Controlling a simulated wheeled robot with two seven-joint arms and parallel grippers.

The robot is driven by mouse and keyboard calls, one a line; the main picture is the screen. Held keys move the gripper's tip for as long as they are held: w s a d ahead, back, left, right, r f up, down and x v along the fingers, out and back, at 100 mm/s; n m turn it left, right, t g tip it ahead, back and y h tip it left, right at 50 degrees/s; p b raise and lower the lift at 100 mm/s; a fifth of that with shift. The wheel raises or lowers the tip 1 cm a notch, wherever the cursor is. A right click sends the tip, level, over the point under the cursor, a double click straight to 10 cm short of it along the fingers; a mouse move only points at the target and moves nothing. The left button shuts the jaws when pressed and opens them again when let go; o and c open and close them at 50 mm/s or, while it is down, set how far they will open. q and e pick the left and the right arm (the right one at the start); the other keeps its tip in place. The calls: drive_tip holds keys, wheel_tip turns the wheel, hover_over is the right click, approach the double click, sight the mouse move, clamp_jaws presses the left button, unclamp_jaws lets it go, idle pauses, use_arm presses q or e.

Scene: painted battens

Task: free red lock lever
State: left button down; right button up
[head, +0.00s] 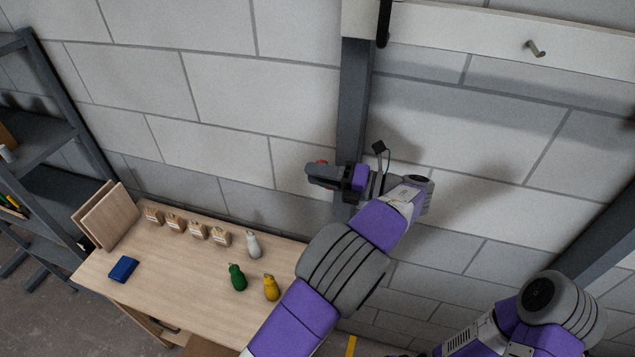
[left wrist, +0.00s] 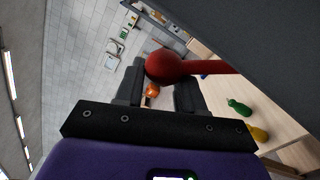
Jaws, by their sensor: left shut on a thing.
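The red lock lever shows in the left wrist view as a round red knob (left wrist: 164,66) on a red rod running off to the right. In the head view only a small red bit of the lever (head: 321,162) shows at my left gripper. My left gripper (head: 318,173) is beside the dark upright post and is shut on the knob end; its two dark fingers (left wrist: 160,90) lie on either side of the knob in the left wrist view. The lever's pivot is hidden. Part of my right arm shows at lower right, but its gripper is out of view.
A dark post (head: 354,110) stands against the block wall, under a white batten (head: 500,35) with a hook (head: 534,48). A wooden table (head: 190,277) below holds green (head: 237,277), yellow (head: 271,288) and white (head: 253,245) pieces, several wooden blocks and a blue item (head: 123,269).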

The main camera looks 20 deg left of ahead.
use_arm(q)
drive_tip(key=shift+w+a+r, duration=0.1)
drive_tip(key=shift+w+r, duration=0.15)
drive_tip(key=shift+r, duration=0.55)
drive_tip(key=c, duration=0.9)
unclamp_jaws()
drive_tip(key=shift+c, duration=0.2)
drive_tip(key=shift+o, duration=0.9)
drive_tip(key=shift+s, duration=0.15)
